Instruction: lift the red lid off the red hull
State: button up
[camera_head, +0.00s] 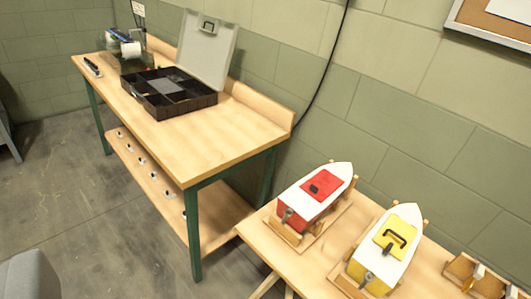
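The red hull (296,207) is a boat with a white deck. It rests on a wooden cradle on the right-hand table, bow pointing to the back right. The red lid (330,178) is a squarish plate lying on the middle of the deck, with a small black grip (314,189) on top. A grey metal part sits at the stern. My gripper is not visible, so I cannot see its fingers.
A yellow hull (372,272) with a yellow lid (384,239) stands close on the right. Wooden blocks (462,268) lie farther right. A workbench (200,135) carries an open black organiser case (150,101). Grey floor (110,240) is open at left.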

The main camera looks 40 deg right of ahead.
aim_at(323, 184)
jog(key=z, duration=0.7)
jog(key=i, duration=1.15)
jog(key=z, duration=0.75)
jog(key=k, duration=0.6)
jog(key=z, duration=0.2)
jog(key=i, duration=0.65)
jog(key=u, duration=0.15)
